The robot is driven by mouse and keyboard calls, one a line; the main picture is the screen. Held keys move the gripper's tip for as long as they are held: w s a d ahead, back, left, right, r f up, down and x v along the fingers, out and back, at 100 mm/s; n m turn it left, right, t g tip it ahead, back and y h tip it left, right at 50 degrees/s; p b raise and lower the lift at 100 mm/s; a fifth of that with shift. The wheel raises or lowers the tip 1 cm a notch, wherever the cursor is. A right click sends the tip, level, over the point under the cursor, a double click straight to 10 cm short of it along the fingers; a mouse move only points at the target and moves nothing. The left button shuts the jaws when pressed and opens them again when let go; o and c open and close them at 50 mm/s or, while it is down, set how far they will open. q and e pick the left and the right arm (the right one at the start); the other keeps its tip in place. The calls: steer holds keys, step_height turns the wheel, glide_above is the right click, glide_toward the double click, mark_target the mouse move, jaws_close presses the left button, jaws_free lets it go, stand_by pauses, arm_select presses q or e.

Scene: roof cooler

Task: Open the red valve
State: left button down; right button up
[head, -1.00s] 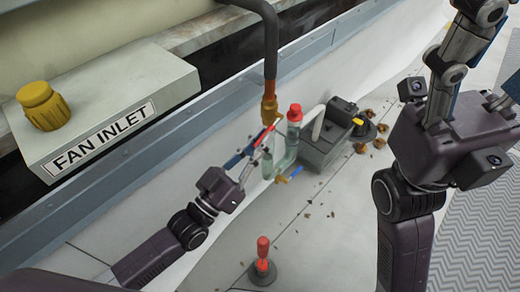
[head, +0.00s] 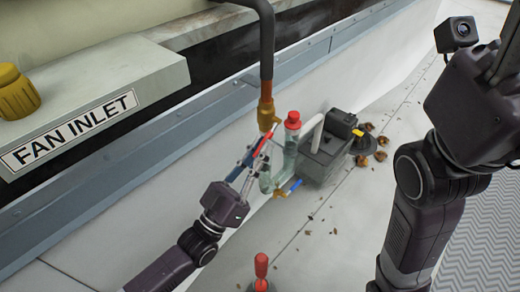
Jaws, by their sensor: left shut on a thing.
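The red valve (head: 262,143) is a thin red lever below the copper end of a brown pipe, in the middle of the head view. My left gripper (head: 253,154) reaches up to it from below and is shut on the lever. Its fingers hide part of the lever, which slants up to the right. My right gripper's body (head: 485,105) is at the upper right, well away from the valve; its fingertips are not visible.
Beside the valve are greenish pipework with a red cap (head: 292,120), a blue lever (head: 295,184) and a grey pump box (head: 330,145). Dry leaves lie beyond. A red-topped post (head: 261,265) stands in front. The FAN INLET box (head: 100,90) is at left.

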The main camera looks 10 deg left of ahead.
arm_select(q)
steer(key=c, duration=2)
jaws_free()
steer(key=v, duration=1.2)
